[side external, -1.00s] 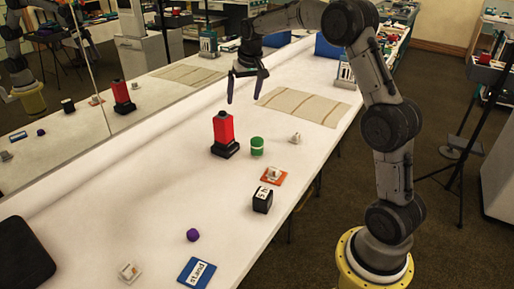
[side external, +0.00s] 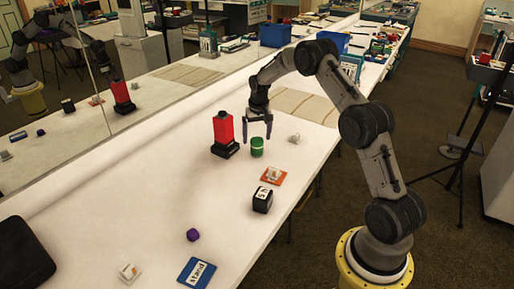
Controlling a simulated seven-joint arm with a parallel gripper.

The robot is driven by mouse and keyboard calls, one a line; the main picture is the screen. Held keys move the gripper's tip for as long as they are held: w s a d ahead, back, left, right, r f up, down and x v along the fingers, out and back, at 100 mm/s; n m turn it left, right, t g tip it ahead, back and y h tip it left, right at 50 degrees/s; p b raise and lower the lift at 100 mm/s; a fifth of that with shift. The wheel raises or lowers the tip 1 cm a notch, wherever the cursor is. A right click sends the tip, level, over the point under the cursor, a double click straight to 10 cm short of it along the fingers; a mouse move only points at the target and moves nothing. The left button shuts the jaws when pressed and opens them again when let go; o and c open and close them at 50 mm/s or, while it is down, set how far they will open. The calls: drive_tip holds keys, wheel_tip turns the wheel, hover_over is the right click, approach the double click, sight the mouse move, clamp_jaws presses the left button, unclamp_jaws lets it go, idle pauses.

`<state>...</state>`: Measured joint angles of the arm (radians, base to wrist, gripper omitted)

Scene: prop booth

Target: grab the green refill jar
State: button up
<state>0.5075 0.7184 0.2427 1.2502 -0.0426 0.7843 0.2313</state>
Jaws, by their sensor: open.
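The green refill jar (side external: 257,147) is a small green cylinder standing upright on the white table, just right of a red and black device. My gripper (side external: 258,137) points down directly over the jar, with its two dark fingers apart. The fingertips are near the height of the jar's top, one to each side as seen from here. I cannot tell whether they touch the jar.
The tall red device (side external: 223,130) on a black base stands close on the left. An orange mat (side external: 262,180) with a white item, a black labelled box (side external: 262,200), a purple piece (side external: 193,235) and a blue "stand" card (side external: 197,272) lie nearer. A mirror (side external: 60,100) runs along the left.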

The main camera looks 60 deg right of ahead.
sight(257, 140)
drive_tip(key=shift+w+d+f, duration=0.1)
drive_tip(key=shift+d+f, duration=0.05)
drive_tip(key=shift+f, duration=1.15)
drive_tip(key=shift+w+d+f, duration=0.1)
drive_tip(key=shift+d+f, duration=0.05)
drive_tip(key=shift+f, duration=1.15)
drive_tip(key=c, duration=1.5)
drive_tip(key=shift+r, duration=0.1)
drive_tip(key=shift+c, duration=0.2)
